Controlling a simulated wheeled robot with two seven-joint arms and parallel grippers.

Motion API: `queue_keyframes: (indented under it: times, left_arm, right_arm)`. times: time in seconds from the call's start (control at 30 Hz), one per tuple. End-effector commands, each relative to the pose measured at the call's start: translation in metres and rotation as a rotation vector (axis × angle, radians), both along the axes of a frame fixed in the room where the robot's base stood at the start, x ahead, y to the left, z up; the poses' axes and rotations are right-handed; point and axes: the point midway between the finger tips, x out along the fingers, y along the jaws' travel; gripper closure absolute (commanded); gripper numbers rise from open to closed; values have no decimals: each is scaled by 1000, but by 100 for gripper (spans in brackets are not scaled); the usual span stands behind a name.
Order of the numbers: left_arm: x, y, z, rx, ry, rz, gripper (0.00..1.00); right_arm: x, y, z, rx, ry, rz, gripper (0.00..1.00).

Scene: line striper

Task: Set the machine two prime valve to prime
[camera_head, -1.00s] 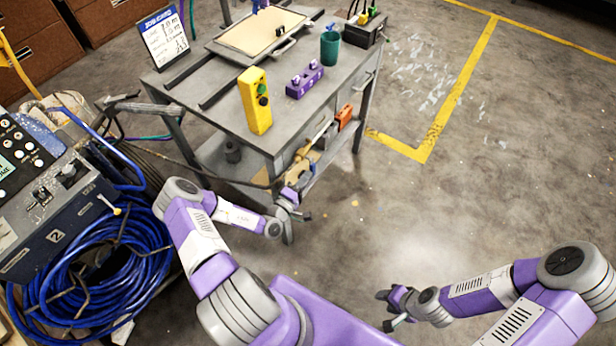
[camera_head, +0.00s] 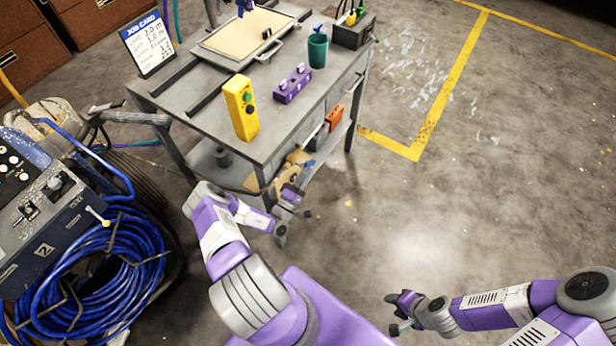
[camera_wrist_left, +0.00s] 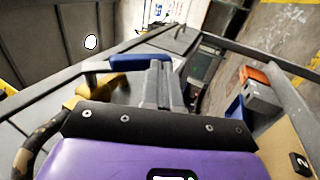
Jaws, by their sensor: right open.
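Machine two (camera_head: 48,225) is the dark box marked "2" at the left edge of the head view. A small lever with a pale yellow tip (camera_head: 105,222) sticks out of its front side, tilted down to the right; its labels cannot be read. My left gripper (camera_head: 290,226) is well to the right of this lever, low beside the cart's near corner and clear of the machine. The left wrist view shows grey finger parts (camera_wrist_left: 163,88) near its middle, but the jaw gap is unclear. My right gripper (camera_head: 394,313) is open and empty over bare floor.
Blue coiled hose (camera_head: 100,285) hangs below the machine's lever. A grey cart (camera_head: 200,118) stands ahead with a yellow control box (camera_head: 240,107), a purple block (camera_head: 292,84) and a green cup (camera_head: 317,50). The floor to the right is free, with yellow lines (camera_head: 435,125).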

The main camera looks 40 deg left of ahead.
Motion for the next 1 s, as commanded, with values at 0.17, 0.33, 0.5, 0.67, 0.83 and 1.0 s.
queue_keyframes:
  times: [0.17, 0.33, 0.5, 0.67, 0.83, 1.0]
  left_arm:
    - [13, 1, 6, 0, 0, 0, 100]
    - [24, 0, 9, 7, -79, 1, 100]
    - [33, 2, 18, 10, -136, 0, 100]
    - [39, 3, 25, 10, -135, 0, 100]
    - [43, 3, 31, 11, -135, -1, 100]
    - [46, 3, 34, 11, -135, -1, 100]
  right_arm:
    - [0, 0, 5, 0, 0, 0, 57]
    - [0, 0, 6, 0, 0, 0, 57]
    - [0, 0, 9, 0, 0, 0, 57]
    - [0, 0, 15, 0, 0, 0, 57]
    - [0, 0, 21, 0, 0, 0, 57]
    - [0, 0, 24, 0, 0, 0, 57]
